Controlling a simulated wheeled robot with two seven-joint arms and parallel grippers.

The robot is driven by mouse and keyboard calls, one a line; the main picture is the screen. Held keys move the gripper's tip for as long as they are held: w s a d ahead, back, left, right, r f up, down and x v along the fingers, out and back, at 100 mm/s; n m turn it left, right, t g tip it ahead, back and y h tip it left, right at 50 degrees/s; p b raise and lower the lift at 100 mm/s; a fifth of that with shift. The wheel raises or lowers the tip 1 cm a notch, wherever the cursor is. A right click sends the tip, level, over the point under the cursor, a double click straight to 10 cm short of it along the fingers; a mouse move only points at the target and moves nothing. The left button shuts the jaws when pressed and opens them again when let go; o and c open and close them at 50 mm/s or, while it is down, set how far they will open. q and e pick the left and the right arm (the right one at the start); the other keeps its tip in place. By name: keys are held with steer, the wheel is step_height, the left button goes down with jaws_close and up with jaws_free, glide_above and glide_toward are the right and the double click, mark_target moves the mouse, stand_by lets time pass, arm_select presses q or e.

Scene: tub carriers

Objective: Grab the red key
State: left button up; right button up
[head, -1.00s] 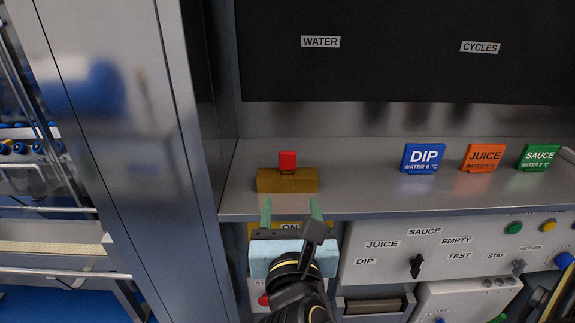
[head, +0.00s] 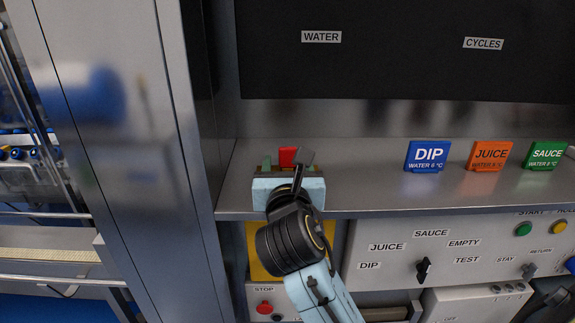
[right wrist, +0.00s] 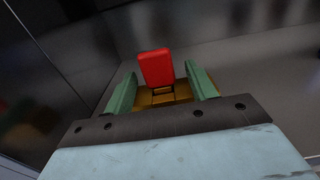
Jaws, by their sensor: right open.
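The red key (head: 288,156) stands upright in a brown-yellow block on the metal shelf; in the right wrist view the key (right wrist: 156,68) rises from the block (right wrist: 162,96). My right gripper (head: 287,161) is at the block, with its green fingers pointing at the key. In the right wrist view the right gripper (right wrist: 160,90) is open, one finger on each side of the key, with gaps between. The gripper body hides most of the block in the head view. My left gripper is not in view.
Blue DIP (head: 427,156), orange JUICE (head: 489,156) and green SAUCE (head: 546,155) signs stand on the shelf (head: 370,190) to the right. A tall metal panel (head: 110,120) is close on the left. A control panel (head: 440,250) with knobs lies below the shelf.

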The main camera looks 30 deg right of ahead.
steer(key=shift+w+d, duration=0.2)
steer(key=shift+w, duration=0.15)
steer(key=shift+c, duration=0.3)
steer(key=c, duration=1)
steer(key=shift+r, duration=0.1)
